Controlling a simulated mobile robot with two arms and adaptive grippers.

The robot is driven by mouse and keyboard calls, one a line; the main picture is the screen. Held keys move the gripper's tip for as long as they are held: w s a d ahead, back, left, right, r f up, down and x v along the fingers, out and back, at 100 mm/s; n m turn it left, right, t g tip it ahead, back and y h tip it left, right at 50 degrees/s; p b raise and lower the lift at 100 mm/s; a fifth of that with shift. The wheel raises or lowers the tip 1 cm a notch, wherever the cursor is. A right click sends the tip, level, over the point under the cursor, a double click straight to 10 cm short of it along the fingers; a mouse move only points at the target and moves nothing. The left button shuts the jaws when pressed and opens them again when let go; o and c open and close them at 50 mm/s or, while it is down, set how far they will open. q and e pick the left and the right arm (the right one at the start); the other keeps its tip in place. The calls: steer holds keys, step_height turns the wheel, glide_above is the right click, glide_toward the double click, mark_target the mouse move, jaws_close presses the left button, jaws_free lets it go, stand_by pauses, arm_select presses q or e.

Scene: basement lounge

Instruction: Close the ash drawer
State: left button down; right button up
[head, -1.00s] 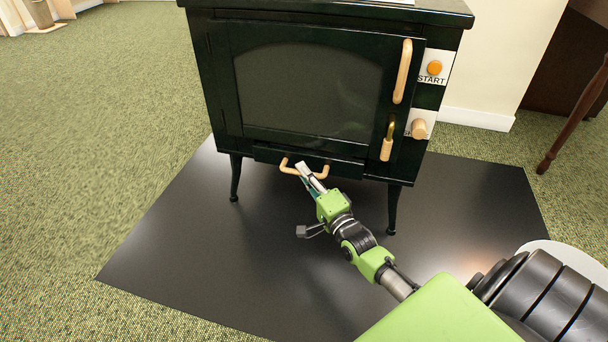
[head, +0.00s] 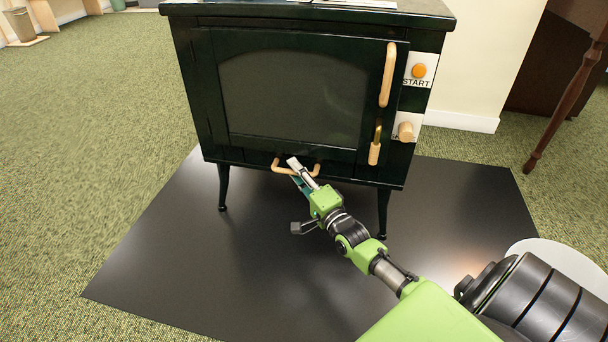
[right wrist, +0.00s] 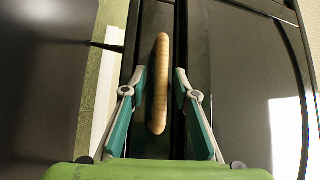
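The ash drawer (head: 258,160) is a narrow dark front low on the black stove (head: 205,110), below its glass door. It looks nearly flush with the stove; any small gap cannot be made out. Its pale wooden bow handle (head: 315,170) also shows in the right wrist view (right wrist: 160,85). My right gripper (head: 298,168) is at this handle. In the right wrist view its fingers (right wrist: 161,72) are open, one on each side of the handle, with small gaps beside it. My left gripper is not in view.
The stove stands on thin legs on a dark floor plate (head: 160,260). A START button (head: 419,70) and a wooden knob (head: 405,131) are on its right side. A wooden table leg (head: 570,95) stands at the right. Green carpet at the left is clear.

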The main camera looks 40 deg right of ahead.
steer(key=s+f, duration=0.1)
steer(key=s, duration=1)
steer(key=shift+s+a+f, duration=0.25)
steer(key=shift+s+a, duration=0.05)
steer(key=shift+a, duration=0.1)
